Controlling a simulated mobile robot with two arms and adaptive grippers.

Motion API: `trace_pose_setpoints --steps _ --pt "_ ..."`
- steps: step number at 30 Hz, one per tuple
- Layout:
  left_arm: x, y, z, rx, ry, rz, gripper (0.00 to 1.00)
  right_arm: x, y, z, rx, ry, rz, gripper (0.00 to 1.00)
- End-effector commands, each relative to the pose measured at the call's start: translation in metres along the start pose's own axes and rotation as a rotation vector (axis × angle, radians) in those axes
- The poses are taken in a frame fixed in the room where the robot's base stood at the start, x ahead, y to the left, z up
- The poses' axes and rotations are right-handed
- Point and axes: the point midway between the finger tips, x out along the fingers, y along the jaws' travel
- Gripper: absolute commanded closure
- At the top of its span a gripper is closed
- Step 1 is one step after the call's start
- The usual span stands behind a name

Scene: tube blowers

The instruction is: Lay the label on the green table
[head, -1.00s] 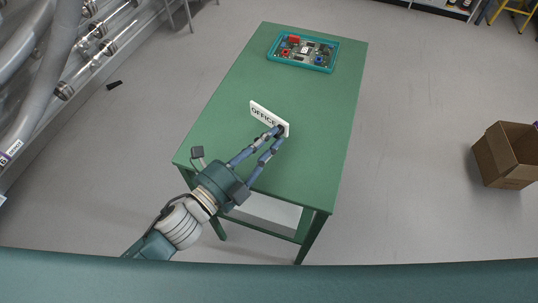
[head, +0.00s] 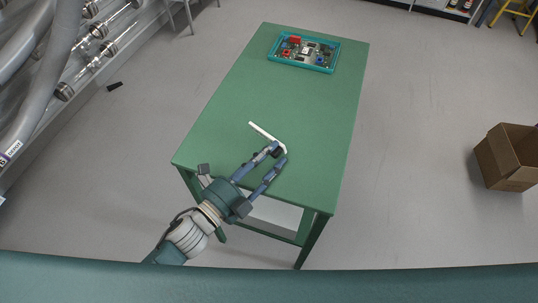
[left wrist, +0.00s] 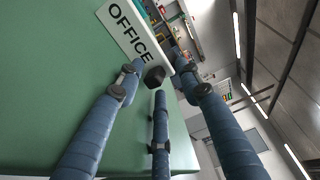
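The label (head: 264,131) is a white plate that shows nearly edge-on as a thin strip in the head view, over the near half of the green table (head: 320,120). In the left wrist view the label (left wrist: 128,30) shows its face with the black word OFFICE. My left gripper (head: 281,152) is shut on the label's near right end. Its fingers also show in the left wrist view (left wrist: 160,76), around that end. Whether the label touches the tabletop is hard to tell. My right gripper is not in view.
A teal tray (head: 333,66) with small parts stands at the table's far end. The tabletop between tray and label is clear. A cardboard box (head: 508,160) sits on the floor at right. A rack with clear tubes (head: 85,65) is at left.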

Motion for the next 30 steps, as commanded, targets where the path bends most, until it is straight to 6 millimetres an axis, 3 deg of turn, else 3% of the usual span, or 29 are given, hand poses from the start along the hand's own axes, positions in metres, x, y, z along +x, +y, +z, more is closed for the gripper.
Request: trace_pose_setpoints --steps 8,21,30 --pt "-0.006 0.001 0.000 -0.001 -0.001 0.002 0.64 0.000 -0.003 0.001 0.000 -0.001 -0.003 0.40" --pt "-0.091 0.001 0.000 -0.002 -0.001 0.005 0.64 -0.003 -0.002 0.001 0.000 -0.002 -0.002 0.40" --pt "-0.119 0.000 0.000 0.001 -0.001 0.000 0.64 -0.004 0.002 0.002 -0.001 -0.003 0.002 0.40"
